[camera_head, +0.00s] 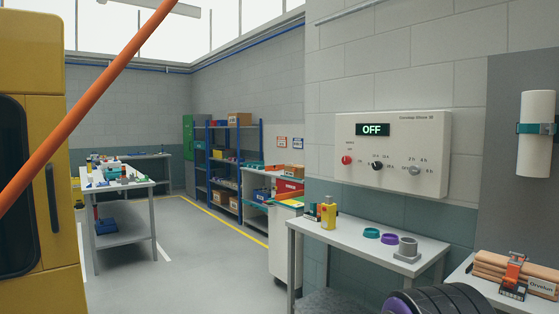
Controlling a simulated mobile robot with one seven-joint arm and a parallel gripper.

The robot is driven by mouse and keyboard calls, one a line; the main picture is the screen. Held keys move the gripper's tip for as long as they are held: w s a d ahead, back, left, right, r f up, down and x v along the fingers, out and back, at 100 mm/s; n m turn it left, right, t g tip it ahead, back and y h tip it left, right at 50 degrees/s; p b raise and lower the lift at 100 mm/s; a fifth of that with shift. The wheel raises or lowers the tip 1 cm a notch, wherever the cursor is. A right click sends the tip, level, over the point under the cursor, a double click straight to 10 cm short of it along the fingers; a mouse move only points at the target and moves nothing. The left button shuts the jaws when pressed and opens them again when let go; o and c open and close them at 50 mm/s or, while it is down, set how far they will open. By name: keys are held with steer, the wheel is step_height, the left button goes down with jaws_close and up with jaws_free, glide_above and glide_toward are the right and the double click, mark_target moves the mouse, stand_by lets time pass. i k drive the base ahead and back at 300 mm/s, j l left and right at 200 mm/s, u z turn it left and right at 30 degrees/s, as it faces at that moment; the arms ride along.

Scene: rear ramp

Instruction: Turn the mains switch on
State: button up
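A white control box (432,130) is fixed to the block wall at the right, above a small table. Its green-lit display (376,130) reads OFF. A red knob (347,160) sits at the left of its front, with small lettering above it that is too small to read surely; it may be the mains switch. A black knob (376,166) is in the middle and a grey knob (414,170) is at the right, both with small scale marks. My gripper is not in view, and nothing is seen touching the box.
The table (341,234) under the box bears a yellow bottle (328,213), teal and purple rings and a grey part. Dark ribbed round objects (440,301) stand in front. An orange bar (85,100) crosses the left, near a yellow cabinet (59,133). The middle floor is clear.

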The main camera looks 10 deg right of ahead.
mark_target(345, 160)
steer(key=i+l+z, duration=0.2)
steer(key=i, duration=0.25)
steer(key=i+l+z, duration=0.2)
steer(key=i, duration=0.25)
steer(key=i+j+z, duration=0.3)
steer(key=i+j, duration=0.45)
steer(key=i, duration=0.15)
steer(key=i+j+z, duration=0.25)
steer(key=i+j, duration=0.6)
